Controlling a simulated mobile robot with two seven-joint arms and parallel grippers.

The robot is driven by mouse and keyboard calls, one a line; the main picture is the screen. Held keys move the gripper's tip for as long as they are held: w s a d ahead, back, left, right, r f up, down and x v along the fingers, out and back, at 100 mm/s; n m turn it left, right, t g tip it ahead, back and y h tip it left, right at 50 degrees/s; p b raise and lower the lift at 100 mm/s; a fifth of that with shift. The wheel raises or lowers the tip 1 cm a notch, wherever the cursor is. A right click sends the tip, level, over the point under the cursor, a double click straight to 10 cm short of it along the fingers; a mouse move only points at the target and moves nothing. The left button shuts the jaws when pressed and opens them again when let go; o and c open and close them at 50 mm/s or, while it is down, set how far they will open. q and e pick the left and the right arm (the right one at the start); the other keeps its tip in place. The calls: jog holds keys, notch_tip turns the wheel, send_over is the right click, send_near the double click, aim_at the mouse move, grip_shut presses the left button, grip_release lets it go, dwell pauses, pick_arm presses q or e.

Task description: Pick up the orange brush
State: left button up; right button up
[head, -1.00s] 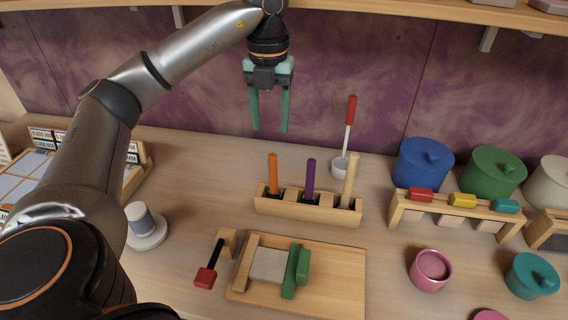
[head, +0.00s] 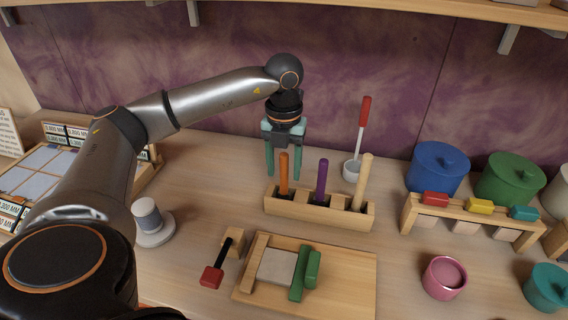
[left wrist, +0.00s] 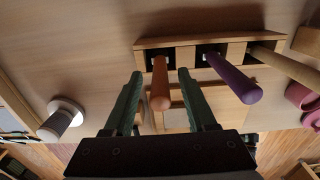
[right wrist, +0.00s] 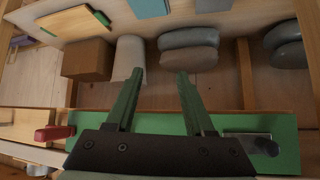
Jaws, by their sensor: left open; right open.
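The orange brush (head: 284,173) stands upright in the left slot of a wooden holder (head: 318,211), with only its handle showing. In the left wrist view its orange handle (left wrist: 160,84) lies between the two green fingers. My left gripper (head: 284,174) is open, just behind the handle in the head view, its fingers on either side and not closed on it. My right gripper (right wrist: 157,76) is open and empty over a different area, seen only in the right wrist view.
A purple-handled tool (head: 321,181) and a beige-handled one (head: 362,183) stand in the same holder. Behind it, a red-handled ladle (head: 362,125) rests in a white cup. A cutting board (head: 345,284) lies in front. Blue (head: 437,168) and green pots stand right.

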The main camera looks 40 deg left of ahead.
pick_arm(q)
grip_shut()
dwell(0.4)
